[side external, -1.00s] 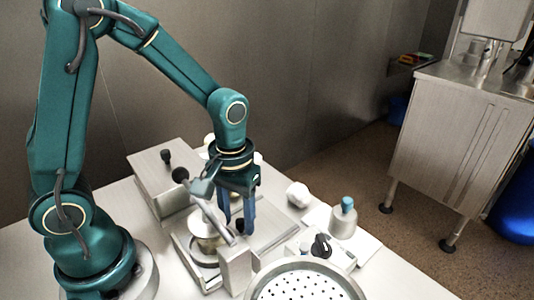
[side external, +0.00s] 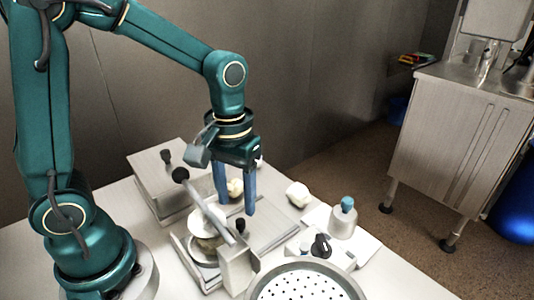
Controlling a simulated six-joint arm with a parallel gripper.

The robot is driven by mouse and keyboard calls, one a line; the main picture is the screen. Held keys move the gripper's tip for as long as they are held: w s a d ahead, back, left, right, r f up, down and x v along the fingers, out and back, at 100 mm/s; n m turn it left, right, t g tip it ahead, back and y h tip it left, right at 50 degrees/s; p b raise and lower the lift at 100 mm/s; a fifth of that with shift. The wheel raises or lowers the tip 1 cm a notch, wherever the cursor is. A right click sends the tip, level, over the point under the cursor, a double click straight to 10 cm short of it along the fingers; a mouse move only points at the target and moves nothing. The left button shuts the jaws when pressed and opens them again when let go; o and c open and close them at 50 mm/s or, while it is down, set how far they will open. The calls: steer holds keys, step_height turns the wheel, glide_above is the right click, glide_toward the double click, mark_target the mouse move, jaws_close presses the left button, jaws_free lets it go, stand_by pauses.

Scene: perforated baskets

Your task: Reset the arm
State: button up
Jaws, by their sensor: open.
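My teal arm reaches over the table, and my gripper (side external: 237,205) points down with its two blue fingers apart. It is open, with nothing held between the fingers. It hangs above the metal machine (side external: 245,272) with the dark-knobbed lever. A round whitish piece (side external: 235,187) shows behind the fingers; whether it lies on the table or on the machine is hard to tell.
A perforated round basket (side external: 303,284) stands at the front. A bottle with a blue cap (side external: 344,218) and a whitish lump (side external: 298,194) stand to the right of my gripper. A metal box (side external: 160,180) is behind left. A steel cabinet (side external: 455,140) stands apart at the right.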

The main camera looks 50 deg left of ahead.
steer(key=shift+w+r, duration=0.15)
steer(key=shift+r, duration=0.25)
steer(key=s+r+t, duration=0.1)
steer(key=r, duration=0.1)
steer(key=s+r+m+t, duration=0.1)
steer(key=s+r+t, duration=0.1)
steer(key=r, duration=0.1)
steer(key=s+r+m+t, duration=0.1)
steer(key=s+r+t, duration=0.1)
steer(key=shift+s+a+r, duration=0.2)
steer(key=shift+s+f+m+t, duration=0.25)
steer(key=shift+s+m+t, duration=0.15)
steer(key=shift+s+m, duration=0.4)
steer(key=shift+s+f+m, duration=0.15)
steer(key=shift+f+m, duration=0.15)
